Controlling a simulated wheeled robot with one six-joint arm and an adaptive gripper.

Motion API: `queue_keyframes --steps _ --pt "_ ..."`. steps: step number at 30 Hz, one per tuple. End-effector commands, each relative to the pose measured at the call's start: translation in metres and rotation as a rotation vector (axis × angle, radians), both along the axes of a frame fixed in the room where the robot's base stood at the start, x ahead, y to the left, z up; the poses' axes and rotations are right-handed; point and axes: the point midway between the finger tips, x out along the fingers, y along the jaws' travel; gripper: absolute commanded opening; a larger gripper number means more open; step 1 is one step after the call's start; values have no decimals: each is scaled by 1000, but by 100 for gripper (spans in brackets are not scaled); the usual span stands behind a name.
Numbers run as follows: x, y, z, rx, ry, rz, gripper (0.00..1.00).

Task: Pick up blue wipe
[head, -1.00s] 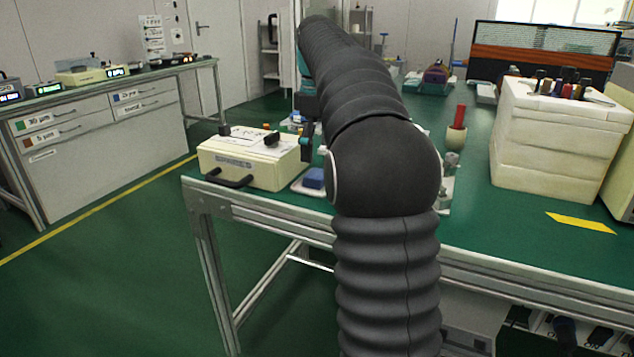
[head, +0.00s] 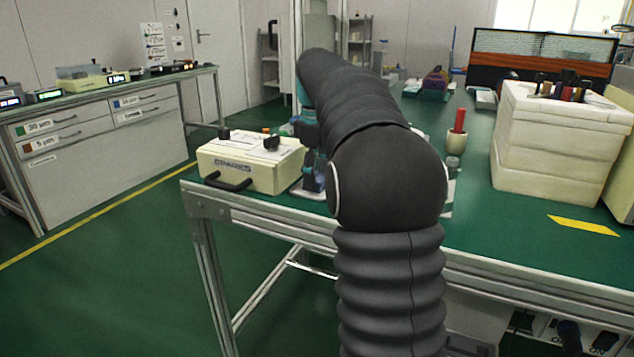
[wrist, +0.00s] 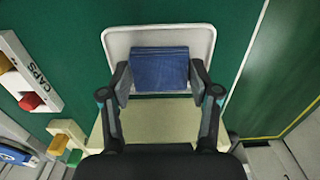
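The blue wipe (wrist: 160,68) is a folded dark-blue square lying on a white tray (wrist: 195,35) in the wrist view. My gripper (wrist: 160,82) is open, with one finger on each side of the wipe's near part. Whether the fingers touch the wipe or are level with it I cannot tell. In the head view my gripper (head: 313,182) is low over the tray (head: 303,191), beside the cream case, and my arm hides part of this spot. I cannot make out the wipe clearly there.
The cream case (head: 240,178) with a dark handle stands just left of the tray. A red-handled tool in a beige cup (head: 455,143) and a white foam box (head: 560,140) stand to the right on the green bench. A box marked CAPS (wrist: 30,70) lies left in the wrist view.

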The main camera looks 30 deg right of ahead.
Motion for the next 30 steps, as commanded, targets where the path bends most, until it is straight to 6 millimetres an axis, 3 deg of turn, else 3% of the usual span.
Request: queue_keyframes --steps 13,17,21,30 --pt "0 0 4 1 1 0 41" --pt "1 0 16 -1 -1 0 41" --pt "1 0 42 0 -1 0 41" --pt "-42 -51 80 -1 -1 -5 41"
